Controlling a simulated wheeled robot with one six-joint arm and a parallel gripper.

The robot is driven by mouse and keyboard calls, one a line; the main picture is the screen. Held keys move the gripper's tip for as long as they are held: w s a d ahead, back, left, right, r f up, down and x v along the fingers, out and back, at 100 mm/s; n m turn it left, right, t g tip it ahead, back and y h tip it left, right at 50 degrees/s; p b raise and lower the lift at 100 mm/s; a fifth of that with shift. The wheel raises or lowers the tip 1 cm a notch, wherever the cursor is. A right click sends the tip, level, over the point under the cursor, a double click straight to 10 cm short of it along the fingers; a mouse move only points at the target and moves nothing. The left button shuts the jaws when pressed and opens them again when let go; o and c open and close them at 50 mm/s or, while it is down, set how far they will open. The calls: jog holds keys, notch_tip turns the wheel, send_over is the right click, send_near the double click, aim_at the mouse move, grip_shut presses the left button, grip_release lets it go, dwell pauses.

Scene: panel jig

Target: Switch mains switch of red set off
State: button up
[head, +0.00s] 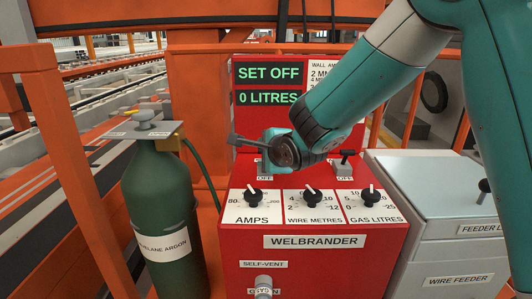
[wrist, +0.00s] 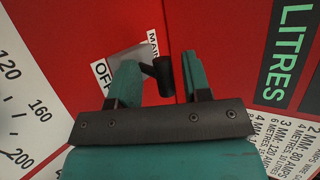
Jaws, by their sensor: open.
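The red set (head: 300,262), labelled WELBRANDER, stands in the middle of the head view. Its display (head: 268,85) reads SET OFF and 0 LITRES. In the wrist view the mains switch (wrist: 163,78) is a black lever on a grey plate, with labels cut to MAIN and OFF. My gripper (wrist: 159,65) is open, with its two teal fingers on either side of the lever. I cannot tell whether they touch it. In the head view my wrist hides the mains switch, and only part of its OFF label shows.
A second toggle switch (head: 345,158) stands to the right on the red set. Three knobs, for AMPS (head: 252,195), WIRE METRES (head: 310,195) and GAS LITRES (head: 370,194), sit in front. A green gas cylinder (head: 165,205) is at left, a grey wire feeder (head: 440,235) at right.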

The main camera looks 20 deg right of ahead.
jog(key=shift+s+f, duration=0.1)
jog(key=shift+f, duration=0.05)
